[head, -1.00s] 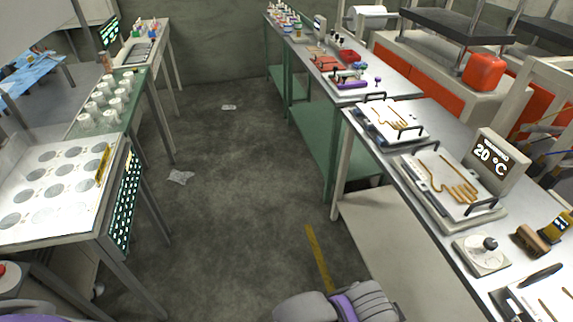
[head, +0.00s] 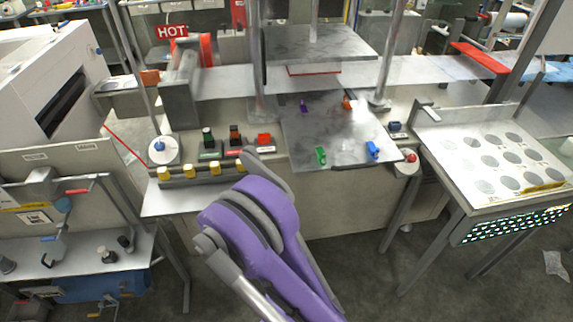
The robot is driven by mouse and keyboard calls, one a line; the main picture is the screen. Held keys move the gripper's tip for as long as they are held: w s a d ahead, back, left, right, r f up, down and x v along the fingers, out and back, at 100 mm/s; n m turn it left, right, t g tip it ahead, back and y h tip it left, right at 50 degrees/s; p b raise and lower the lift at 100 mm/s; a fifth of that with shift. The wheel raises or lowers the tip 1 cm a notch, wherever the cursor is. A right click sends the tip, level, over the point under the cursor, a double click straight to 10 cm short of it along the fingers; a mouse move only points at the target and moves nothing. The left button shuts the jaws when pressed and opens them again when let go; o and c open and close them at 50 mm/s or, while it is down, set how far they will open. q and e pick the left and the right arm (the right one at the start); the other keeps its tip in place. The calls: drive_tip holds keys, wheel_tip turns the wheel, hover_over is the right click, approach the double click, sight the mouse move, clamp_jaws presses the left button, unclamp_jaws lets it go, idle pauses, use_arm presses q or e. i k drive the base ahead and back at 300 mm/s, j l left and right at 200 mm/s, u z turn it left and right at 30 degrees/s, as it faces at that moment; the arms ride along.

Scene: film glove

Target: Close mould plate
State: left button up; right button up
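No hand-shaped mould plate shows in the head view now. A press stands at the centre, with a flat grey lower plate (head: 325,147) and a raised grey upper plate (head: 318,47) with a clear gap between them. Small purple, orange, green (head: 320,155) and blue (head: 373,149) pieces sit near the lower plate's corners. I cannot tell whether either plate is the mould plate. A purple and grey arm of mine rises from the bottom, in front of the press bench. Neither gripper can be made out.
A red HOT sign (head: 172,31) stands behind the press at left. A panel with round discs (head: 497,160) stands at right, and a white machine (head: 45,85) at left.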

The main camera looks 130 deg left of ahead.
sight(343, 134)
drive_tip(key=u, duration=3.6)
drive_tip(key=i+l+u, duration=0.15)
drive_tip(key=u, duration=0.15)
drive_tip(key=i+l, duration=0.2)
drive_tip(key=i+l+u, duration=0.1)
drive_tip(key=i+l, duration=0.15)
drive_tip(key=i, duration=0.2)
